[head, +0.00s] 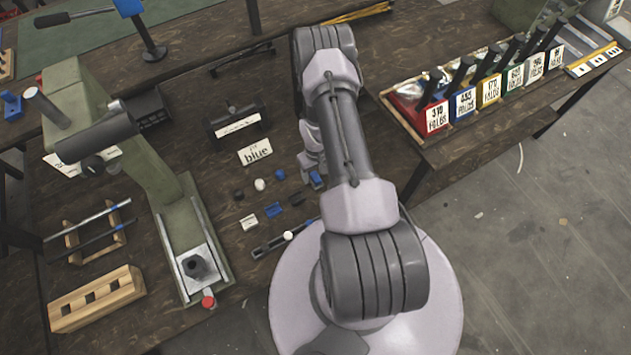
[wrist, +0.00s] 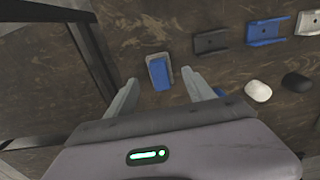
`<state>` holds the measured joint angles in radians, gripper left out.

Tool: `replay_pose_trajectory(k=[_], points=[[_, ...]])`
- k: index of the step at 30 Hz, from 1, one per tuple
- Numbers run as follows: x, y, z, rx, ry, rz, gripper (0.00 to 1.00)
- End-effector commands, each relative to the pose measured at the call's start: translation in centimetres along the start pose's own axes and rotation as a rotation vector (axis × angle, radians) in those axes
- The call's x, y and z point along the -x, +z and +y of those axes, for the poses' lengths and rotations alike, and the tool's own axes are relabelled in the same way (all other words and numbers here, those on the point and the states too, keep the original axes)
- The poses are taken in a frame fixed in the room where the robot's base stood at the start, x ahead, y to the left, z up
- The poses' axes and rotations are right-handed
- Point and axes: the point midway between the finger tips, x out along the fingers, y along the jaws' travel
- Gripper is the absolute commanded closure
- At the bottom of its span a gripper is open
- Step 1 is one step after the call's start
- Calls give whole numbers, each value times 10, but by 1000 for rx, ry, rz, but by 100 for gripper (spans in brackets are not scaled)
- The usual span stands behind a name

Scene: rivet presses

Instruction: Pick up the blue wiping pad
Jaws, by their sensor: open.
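The blue wiping pad (wrist: 159,73), a small blue block with a pale grey edge, lies on the dark wooden bench top. In the wrist view it sits just ahead of and between the fingertips. My gripper (wrist: 160,79) is open and empty, one finger to each side of the pad. I cannot tell how high the fingertips are above the bench. In the head view the pad (head: 316,180) shows as a small blue patch beside my arm, which hides most of the gripper.
Black (wrist: 211,41), blue (wrist: 267,30) and white (wrist: 308,23) channel-shaped pieces lie right of the pad. White (wrist: 258,91) and black (wrist: 295,82) knobs lie nearby. A card reading "blue" (head: 255,151) stands behind. A green press (head: 190,225) stands left; labelled bins (head: 435,117) stand right.

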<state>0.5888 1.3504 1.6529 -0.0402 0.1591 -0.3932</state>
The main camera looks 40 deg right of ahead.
Motion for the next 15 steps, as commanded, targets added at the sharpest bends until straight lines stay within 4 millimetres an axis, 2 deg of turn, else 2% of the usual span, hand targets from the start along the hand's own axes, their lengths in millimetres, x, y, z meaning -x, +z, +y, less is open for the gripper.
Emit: replay_pose_trajectory(k=[1, 4, 11, 15], points=[[-17, 1, -1, 0, 0, -1, 38], [-35, 1, -1, 0, 0, -1, 38], [-35, 0, 0, 0, 0, 0, 40], [-35, 0, -1, 0, 0, 0, 68]])
